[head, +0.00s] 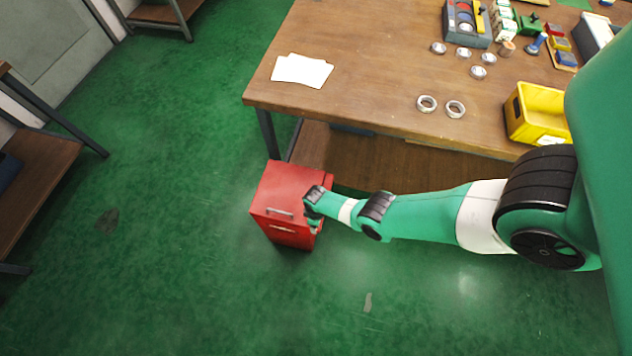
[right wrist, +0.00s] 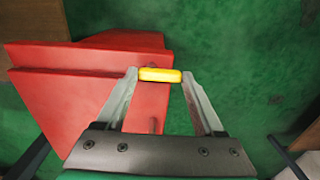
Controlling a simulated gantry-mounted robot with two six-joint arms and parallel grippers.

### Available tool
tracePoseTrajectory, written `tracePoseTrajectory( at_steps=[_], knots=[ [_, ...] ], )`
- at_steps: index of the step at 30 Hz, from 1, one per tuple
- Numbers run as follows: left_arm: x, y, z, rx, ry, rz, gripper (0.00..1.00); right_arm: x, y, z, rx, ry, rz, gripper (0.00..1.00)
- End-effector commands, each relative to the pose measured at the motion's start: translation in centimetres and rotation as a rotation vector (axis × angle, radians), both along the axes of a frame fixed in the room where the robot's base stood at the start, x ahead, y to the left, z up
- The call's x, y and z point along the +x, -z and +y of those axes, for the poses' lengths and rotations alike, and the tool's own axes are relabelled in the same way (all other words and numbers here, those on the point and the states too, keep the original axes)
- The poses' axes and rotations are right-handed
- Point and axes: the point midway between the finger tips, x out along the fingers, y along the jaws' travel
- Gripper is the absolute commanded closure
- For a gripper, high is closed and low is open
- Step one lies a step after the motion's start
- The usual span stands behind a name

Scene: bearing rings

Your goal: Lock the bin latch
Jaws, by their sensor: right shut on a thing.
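A red bin (head: 292,195) stands on the green floor in front of the wooden table, and its red panels (right wrist: 110,100) fill the left of the right wrist view. My right gripper (head: 314,222) is at the bin's right front side in the head view. In the right wrist view its two fingers are shut on a yellow latch handle (right wrist: 160,75), one fingertip at each end of it. The handle is hidden behind the gripper in the head view. I cannot tell the latch's locked state. My left gripper is not in view.
The wooden table (head: 370,60) stands behind the bin, holding white sheets (head: 302,70), several metal rings (head: 427,103) and a yellow container (head: 540,113). A lower shelf (head: 430,160) lies under it.

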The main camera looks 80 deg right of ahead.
Motion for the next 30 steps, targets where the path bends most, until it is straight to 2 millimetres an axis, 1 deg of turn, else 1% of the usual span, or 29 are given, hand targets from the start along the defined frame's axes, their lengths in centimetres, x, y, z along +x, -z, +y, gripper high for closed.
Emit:
tracePoseTrajectory(
  at_steps=[1, 3, 4, 11, 17, 23, 30],
  knots=[
    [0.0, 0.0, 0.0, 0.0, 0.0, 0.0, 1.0, 0.0, 0.01, 0.0, 0.0, 0.0, 0.0, 0.68],
    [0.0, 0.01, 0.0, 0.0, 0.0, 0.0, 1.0, 0.0, 0.01, 0.0, 0.0, 0.0, 0.0, 0.81],
    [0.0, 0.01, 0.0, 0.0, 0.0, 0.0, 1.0, -0.01, 0.01, 0.0, 0.0, 0.0, 0.0, 0.86],
    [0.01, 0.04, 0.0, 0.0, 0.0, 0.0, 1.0, 0.01, 0.03, 0.0, 0.0, 0.016, 0.0, 0.86],
    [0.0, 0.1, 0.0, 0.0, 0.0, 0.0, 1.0, 0.08, 0.05, 0.01, 0.0, 0.084, 0.001, 0.86],
    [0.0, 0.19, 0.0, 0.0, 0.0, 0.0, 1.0, 0.23, 0.08, -0.01, 0.0, 0.219, 0.001, 0.86],
    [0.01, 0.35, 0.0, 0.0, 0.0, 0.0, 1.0, 0.51, 0.08, -0.11, 0.0, 0.439, 0.0, 0.86]
  ],
)
